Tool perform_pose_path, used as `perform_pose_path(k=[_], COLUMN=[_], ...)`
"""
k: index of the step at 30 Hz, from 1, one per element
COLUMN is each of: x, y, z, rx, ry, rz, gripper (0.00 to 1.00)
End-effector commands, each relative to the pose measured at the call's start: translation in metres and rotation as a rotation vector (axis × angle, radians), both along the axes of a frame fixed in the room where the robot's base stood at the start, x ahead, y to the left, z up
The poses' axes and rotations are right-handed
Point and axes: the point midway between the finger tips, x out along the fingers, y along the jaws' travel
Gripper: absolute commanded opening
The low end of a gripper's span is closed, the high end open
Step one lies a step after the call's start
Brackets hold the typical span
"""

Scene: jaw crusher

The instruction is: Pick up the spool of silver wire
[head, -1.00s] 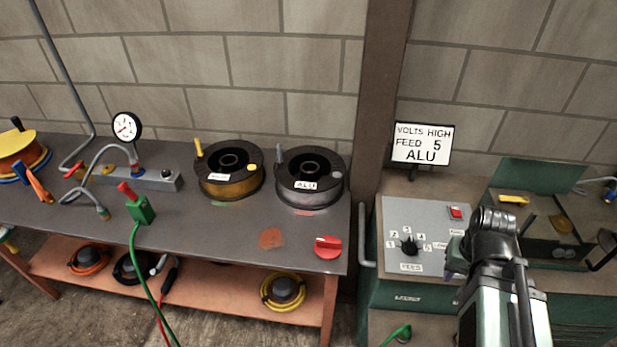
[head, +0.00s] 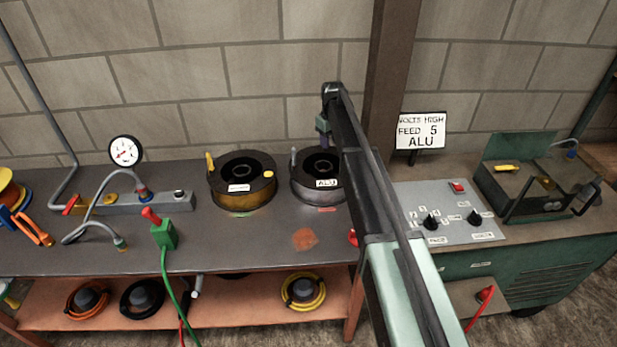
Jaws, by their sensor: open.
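The spool of silver wire (head: 304,192) stands on the grey bench beside the post, a black-flanged reel with an "ALU" label on its rim. My arm covers its right side. My gripper (head: 322,140) hangs from the end of my arm, over the back part of this spool in the picture, small and partly hidden by the arm. It is open with nothing seen in it. Its exact height above the spool is hard to tell.
A similar spool with gold-coloured wire (head: 241,192) stands just left. A pressure gauge with hoses (head: 125,151) and a green clamp (head: 164,236) are further left. A brown post (head: 392,90) rises behind my arm. A sign reading "ALU" (head: 421,131) stands on the green machine (head: 520,250).

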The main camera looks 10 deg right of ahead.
Motion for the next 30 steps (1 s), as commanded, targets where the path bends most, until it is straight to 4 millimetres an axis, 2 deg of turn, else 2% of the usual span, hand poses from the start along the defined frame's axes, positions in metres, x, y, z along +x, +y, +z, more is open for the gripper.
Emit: perform_pose_path(k=[1, 5, 7, 12, 20, 27, 30], x=[0.0, 0.0, -0.001, -0.001, -0.001, -0.001, -0.001], y=[0.001, 0.001, 0.001, 0.001, -0.001, -0.001, -0.001], z=[-0.019, -0.047, -0.053, -0.054, -0.103, -0.1, -0.1], rx=[0.0, 0.0, 0.0, 0.0, 0.0, 0.0, 0.0], ry=[0.0, 0.0, 0.0, 0.0, 0.0, 0.0, 0.0], rz=[0.0, 0.0, -0.001, -0.001, -0.001, -0.001, -0.001], gripper=[0.42, 0.42, 0.42, 0.42, 0.42, 0.42, 0.28])
